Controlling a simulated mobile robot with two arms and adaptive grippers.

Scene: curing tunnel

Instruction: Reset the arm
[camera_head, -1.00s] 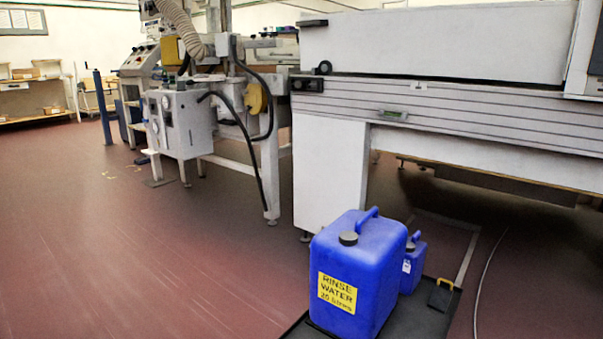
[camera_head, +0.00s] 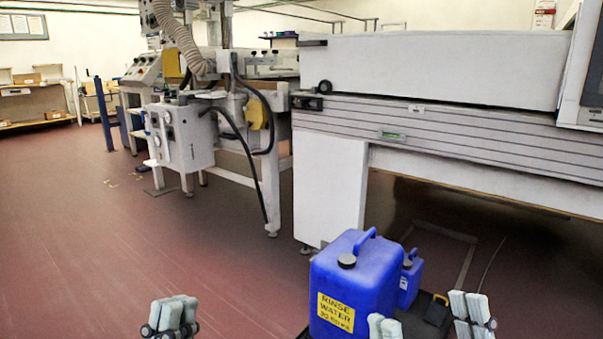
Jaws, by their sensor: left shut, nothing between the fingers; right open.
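My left gripper (camera_head: 172,304) is in the lower left of the head view, over the red floor, its two pale fingers together with nothing between them. My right gripper (camera_head: 424,308) is at the bottom right, its fingers wide apart and empty. The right gripper's left finger overlaps the lower right of a blue rinse water container (camera_head: 368,276) in the picture. Its right finger is to the right of a small blue container (camera_head: 409,280). I cannot tell whether the fingers touch anything. Both arms behind the grippers are out of the picture.
The containers stand on a dark tray with a small black and yellow item (camera_head: 437,310). The long white tunnel machine (camera_head: 430,70) fills the right, with its white leg panel (camera_head: 328,188) behind the containers. The red floor (camera_head: 90,240) at left is clear.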

